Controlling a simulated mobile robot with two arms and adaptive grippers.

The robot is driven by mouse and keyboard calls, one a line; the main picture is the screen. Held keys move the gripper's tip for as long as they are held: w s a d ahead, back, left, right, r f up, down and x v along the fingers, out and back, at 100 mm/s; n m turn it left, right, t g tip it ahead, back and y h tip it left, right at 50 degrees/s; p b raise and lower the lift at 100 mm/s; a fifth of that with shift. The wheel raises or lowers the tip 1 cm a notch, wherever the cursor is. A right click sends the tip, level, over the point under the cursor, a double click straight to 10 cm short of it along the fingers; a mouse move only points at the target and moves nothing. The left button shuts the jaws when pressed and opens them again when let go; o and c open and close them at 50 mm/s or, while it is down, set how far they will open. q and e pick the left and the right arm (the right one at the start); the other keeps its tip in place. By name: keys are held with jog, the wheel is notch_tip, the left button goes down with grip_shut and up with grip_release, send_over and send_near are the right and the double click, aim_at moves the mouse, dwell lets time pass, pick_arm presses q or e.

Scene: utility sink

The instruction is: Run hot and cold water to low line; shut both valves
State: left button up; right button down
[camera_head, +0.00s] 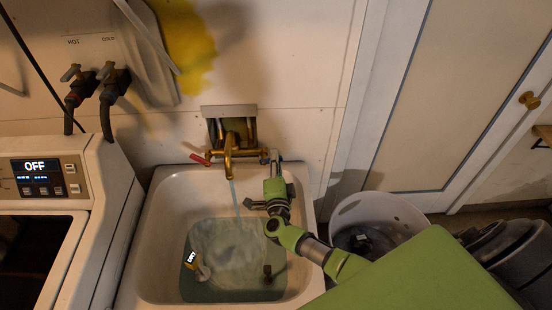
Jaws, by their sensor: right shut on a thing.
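The brass faucet (229,158) is on the wall above the white utility sink (160,215). A thin stream of water (237,197) falls from its spout. The red hot valve handle (200,159) sticks out to the left. My right gripper (275,158) is at the faucet's right end, shut on the right valve handle, which it mostly hides. Pooled water (230,245) covers the sink's bottom. Level lines on the sink wall are not clear. My left gripper is not in view.
A washing machine with an "OFF" display (35,167) stands left of the sink. Hose taps marked hot and cold (92,82) are on the wall above it. A round white bin (385,205) stands right of the sink, beside my right arm. A door is behind.

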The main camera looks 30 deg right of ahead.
jog(key=shift+a+r+n+p, duration=0.15)
jog(key=shift+r+n+p, duration=0.25)
jog(key=shift+n+p, duration=0.55)
jog(key=shift+w+a+r+n+p, duration=0.1)
jog(key=shift+n+p, duration=0.1)
jog(key=shift+n, duration=0.35)
jog(key=shift+a+r+n+p, duration=0.1)
jog(key=shift+n+p, duration=0.05)
jog(key=shift+n, duration=0.35)
jog(key=shift+f, duration=0.1)
jog(key=c, duration=2)
grip_release()
jog(key=shift+o, duration=0.2)
jog(key=v, duration=1.2)
